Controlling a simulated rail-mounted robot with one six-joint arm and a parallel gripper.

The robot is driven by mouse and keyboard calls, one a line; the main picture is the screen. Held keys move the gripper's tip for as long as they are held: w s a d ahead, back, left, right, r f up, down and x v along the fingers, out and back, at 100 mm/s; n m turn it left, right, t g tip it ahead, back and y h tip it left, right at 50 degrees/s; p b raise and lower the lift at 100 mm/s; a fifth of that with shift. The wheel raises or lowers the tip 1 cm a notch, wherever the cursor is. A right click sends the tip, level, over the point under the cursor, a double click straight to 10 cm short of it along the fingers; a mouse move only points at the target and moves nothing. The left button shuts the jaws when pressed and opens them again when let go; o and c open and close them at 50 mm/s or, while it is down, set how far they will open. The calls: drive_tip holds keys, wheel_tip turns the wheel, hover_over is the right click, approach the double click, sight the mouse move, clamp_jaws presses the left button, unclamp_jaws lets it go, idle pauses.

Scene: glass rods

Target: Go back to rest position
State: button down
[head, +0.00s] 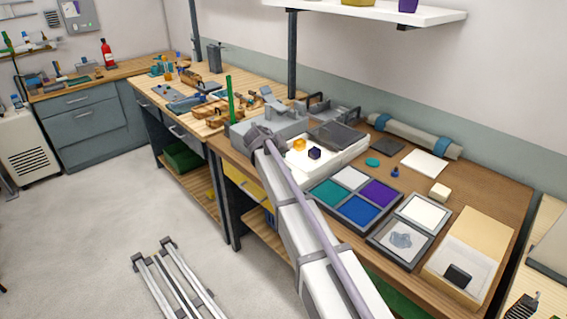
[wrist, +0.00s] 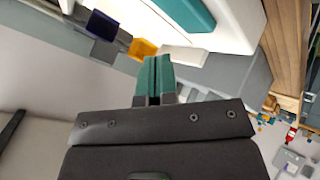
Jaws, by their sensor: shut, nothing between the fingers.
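My arm reaches from the lower middle of the head view up to the workbench. Its end is over the grey apparatus beside the white tray, and the fingers are hard to make out there. In the wrist view my gripper (wrist: 153,82) has its two teal fingertips together, with nothing between them. A dark purple block (wrist: 101,25) and an orange piece (wrist: 143,48) lie beyond the fingertips. In the head view the purple block (head: 314,153) and orange piece (head: 299,144) sit in the white tray (head: 345,152). An upright green rod (head: 230,100) stands left of my arm's end.
Right of my arm are a four-colour tray (head: 355,193), grey-framed trays (head: 422,213) and an open cream box (head: 455,275). A dark post (head: 292,50) and white shelf (head: 400,14) stand behind. The left bench holds several tools. Floor at left is mostly clear.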

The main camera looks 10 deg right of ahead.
wheel_tip(320, 180, up, 4)
drive_tip(key=p, duration=0.2)
drive_tip(key=shift+f+p, duration=0.15)
drive_tip(key=shift+p, duration=0.15)
drive_tip(key=shift+f, duration=0.15)
drive_tip(key=shift+s+f, duration=0.2)
drive_tip(key=shift+s, duration=0.05)
drive_tip(key=s+f+g+y, duration=0.2)
drive_tip(key=s+g+y, duration=0.1)
drive_tip(key=s, duration=1.6)
drive_tip(key=s+f+g+y, duration=0.3)
drive_tip(key=s, duration=1.5)
drive_tip(key=shift+s+d+y, duration=0.3)
drive_tip(key=shift+s+y, duration=0.05)
drive_tip(key=shift+y, duration=0.05)
